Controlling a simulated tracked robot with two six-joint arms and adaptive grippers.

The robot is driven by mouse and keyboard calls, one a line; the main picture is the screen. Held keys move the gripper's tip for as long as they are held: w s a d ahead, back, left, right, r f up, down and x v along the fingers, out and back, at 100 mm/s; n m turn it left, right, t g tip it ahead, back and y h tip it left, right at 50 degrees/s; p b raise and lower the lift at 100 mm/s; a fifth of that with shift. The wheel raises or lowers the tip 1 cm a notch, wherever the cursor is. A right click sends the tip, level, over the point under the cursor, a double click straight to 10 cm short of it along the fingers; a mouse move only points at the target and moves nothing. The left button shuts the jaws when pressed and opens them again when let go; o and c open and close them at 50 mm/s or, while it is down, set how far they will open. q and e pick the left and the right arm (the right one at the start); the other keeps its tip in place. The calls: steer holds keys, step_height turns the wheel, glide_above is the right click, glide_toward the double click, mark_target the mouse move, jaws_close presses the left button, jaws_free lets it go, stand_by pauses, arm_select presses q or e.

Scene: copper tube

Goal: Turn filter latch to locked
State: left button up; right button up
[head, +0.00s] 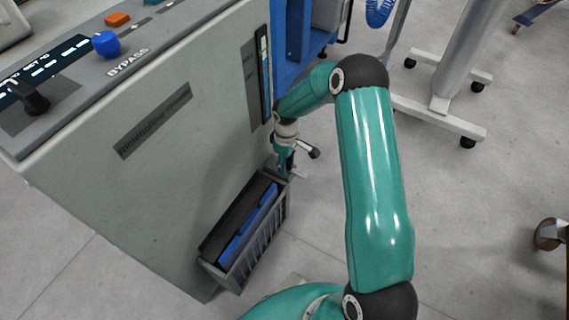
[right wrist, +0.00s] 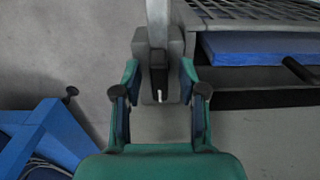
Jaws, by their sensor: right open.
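The filter latch (right wrist: 158,72) is a dark lever with a small white mark on a grey block, at the centre of the right wrist view. My right gripper (right wrist: 159,82) is open, with one finger on each side of the latch; I cannot tell whether they touch it. In the head view my right gripper (head: 284,165) points down at the back corner of the filter housing (head: 272,238), a grey ribbed box on the cabinet's side. A blue filter (head: 248,222) lies inside it. The latch is hidden there by my gripper. My left gripper is not in view.
The grey cabinet (head: 150,190) stands left of the housing, with a blue knob (head: 106,44) and a black handle (head: 32,97) on top. A blue frame (head: 290,62) stands behind. A wheeled stand (head: 440,100) is at the right. The floor between is clear.

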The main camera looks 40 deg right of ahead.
steer(key=shift+c, duration=0.4)
jaws_close()
steer(key=shift+w+a, duration=0.1)
steer(key=shift+a, duration=0.15)
steer(key=shift+d, duration=0.2)
